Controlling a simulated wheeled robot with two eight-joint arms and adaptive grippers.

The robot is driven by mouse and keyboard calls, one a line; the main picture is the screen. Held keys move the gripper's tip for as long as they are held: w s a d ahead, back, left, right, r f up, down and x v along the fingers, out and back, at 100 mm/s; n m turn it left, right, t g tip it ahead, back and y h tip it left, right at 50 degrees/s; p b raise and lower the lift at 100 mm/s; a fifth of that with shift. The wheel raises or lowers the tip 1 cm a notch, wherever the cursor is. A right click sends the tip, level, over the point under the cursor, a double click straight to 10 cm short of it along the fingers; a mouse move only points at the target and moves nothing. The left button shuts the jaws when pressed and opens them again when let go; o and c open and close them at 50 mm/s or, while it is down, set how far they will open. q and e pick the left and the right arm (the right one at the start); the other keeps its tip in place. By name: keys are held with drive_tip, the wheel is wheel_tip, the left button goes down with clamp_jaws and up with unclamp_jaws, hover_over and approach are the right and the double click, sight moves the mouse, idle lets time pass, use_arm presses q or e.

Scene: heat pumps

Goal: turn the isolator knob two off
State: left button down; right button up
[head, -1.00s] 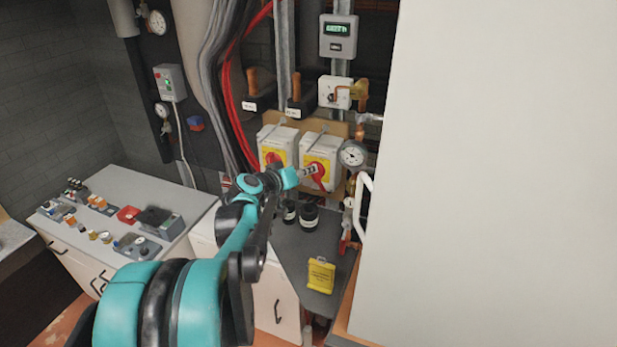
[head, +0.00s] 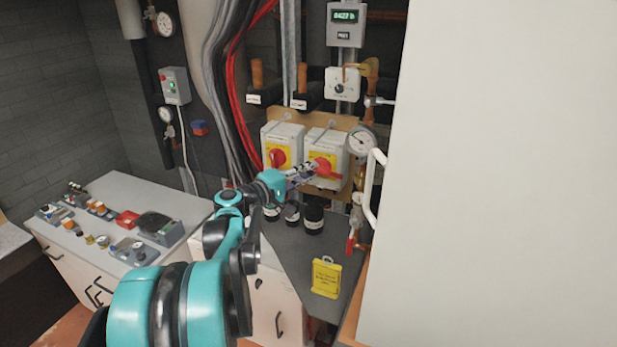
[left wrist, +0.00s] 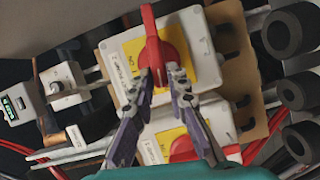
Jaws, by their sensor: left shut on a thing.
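Two white isolator boxes with yellow plates and red knobs hang side by side on a tan board. The right box's red knob (head: 327,168) is at my left gripper (head: 308,170); its handle lies nearly sideways. In the left wrist view the same knob (left wrist: 152,40) stands between the two fingertips (left wrist: 157,78), and the gripper is shut on it. The fingers hide part of its handle. The left box's red knob (head: 277,158) is free, its handle roughly upright. My right gripper is out of view.
A round gauge (head: 360,141) and a white bent pipe (head: 378,180) stand close right of the boxes. Black jars (head: 313,218) and a yellow tag (head: 326,278) are on the counter below. A large pale panel (head: 490,180) fills the right side.

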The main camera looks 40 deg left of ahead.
use_arm(q)
drive_tip(key=shift+f+n+t+b, duration=0.3)
drive_tip(key=shift+n+b, duration=0.15)
drive_tip(key=shift+n, duration=0.25)
drive_tip(key=shift+r, duration=0.1)
drive_tip(key=c, duration=1.5)
unclamp_jaws()
drive_tip(key=shift+s, duration=0.1)
drive_tip(key=s, duration=0.8)
drive_tip(key=s+a, duration=0.1)
drive_tip(key=s, duration=0.3)
